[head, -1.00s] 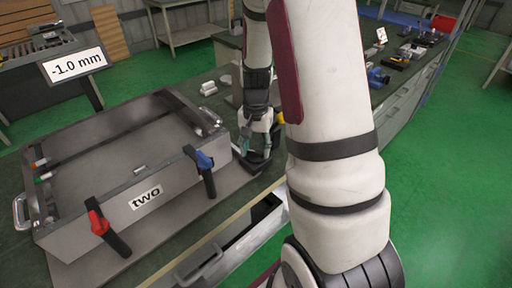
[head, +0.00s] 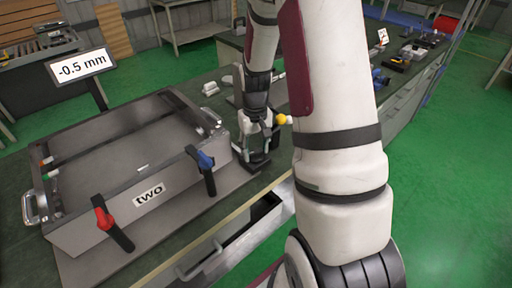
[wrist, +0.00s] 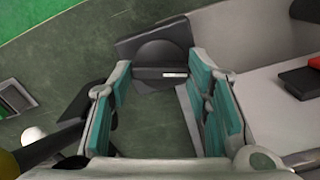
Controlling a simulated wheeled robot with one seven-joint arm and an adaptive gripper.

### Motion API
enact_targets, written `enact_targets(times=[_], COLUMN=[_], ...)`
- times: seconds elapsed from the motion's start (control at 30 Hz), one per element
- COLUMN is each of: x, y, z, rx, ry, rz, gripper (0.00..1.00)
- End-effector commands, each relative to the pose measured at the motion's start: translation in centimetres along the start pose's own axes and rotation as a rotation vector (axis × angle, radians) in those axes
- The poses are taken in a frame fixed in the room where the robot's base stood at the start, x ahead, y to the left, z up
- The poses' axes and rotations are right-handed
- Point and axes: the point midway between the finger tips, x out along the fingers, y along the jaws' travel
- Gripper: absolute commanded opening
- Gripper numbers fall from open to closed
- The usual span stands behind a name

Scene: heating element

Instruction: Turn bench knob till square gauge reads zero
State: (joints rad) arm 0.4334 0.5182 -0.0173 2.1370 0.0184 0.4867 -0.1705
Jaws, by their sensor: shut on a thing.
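The gauge (head: 83,65) is a white rectangular display on a dark post behind the metal tray, and it reads -0.5 mm. The bench knob (wrist: 160,62) is a dark round piece with a small white mark, on a dark square base (wrist: 130,46). My gripper (wrist: 160,75) has its teal-padded fingers on either side of the knob and is shut on it. In the head view my gripper (head: 257,150) points down at the bench beside the tray's right end. There the fingers mostly hide the knob.
A metal tray (head: 90,226) labelled "two" stands on a grey plate, with a red-handled clamp (head: 105,219) and a blue-handled clamp (head: 204,160) at its front. A yellow ball (head: 281,119) is close to my gripper. An open drawer (head: 235,240) juts out below the bench edge.

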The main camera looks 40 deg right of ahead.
Motion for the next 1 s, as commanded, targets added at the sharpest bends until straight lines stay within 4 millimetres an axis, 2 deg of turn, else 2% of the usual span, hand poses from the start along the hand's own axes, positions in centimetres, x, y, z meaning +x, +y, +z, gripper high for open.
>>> enact_targets(times=[0.57,0.6,0.7,1.0], x=[-0.01,-0.01,-0.01,-0.08], y=[0.00,0.00,0.00,0.00], z=[0.01,0.01,0.01,-0.02], rx=[-0.037,-0.037,-0.036,-0.036], ry=[0.000,0.000,0.000,0.000], rz=[0.000,0.000,0.000,0.000], gripper=[0.17,0.47,0.65,0.65])
